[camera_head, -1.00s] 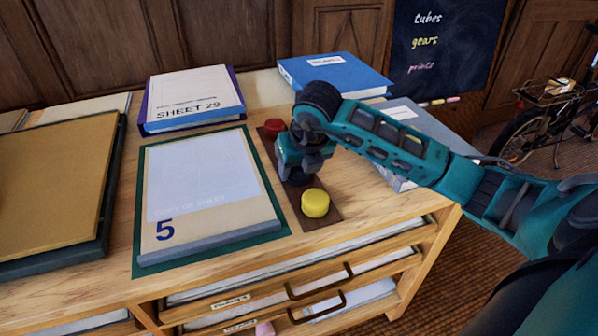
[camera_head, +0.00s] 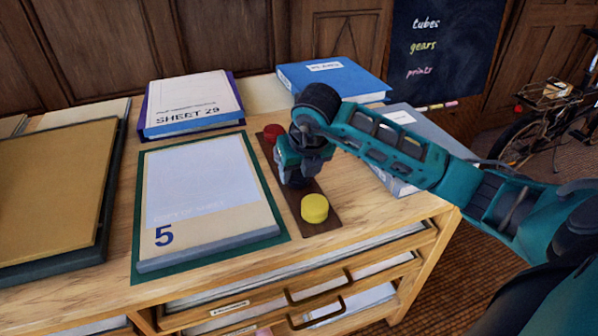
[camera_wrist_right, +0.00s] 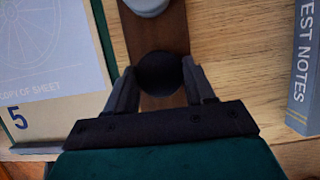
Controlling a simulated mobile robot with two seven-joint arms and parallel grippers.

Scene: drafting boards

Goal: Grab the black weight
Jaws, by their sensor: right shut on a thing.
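The black weight (camera_wrist_right: 160,73) is a round dark piece between the fingers of my right gripper (camera_wrist_right: 162,82) in the right wrist view. The fingers are shut on it, one on each side. It stands on the dark brown strip (camera_wrist_right: 153,28) or just over it; I cannot tell which. In the head view my right gripper (camera_head: 294,180) points down over the middle of the strip and hides the black weight. My left gripper is not in view.
A yellow weight (camera_head: 314,208) is at the strip's near end and a red one (camera_head: 272,132) at its far end. A light grey round piece (camera_wrist_right: 150,5) is just beyond my right gripper. A sheet-topped board (camera_head: 205,185) lies left, a grey TEST NOTES book (camera_wrist_right: 305,65) right.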

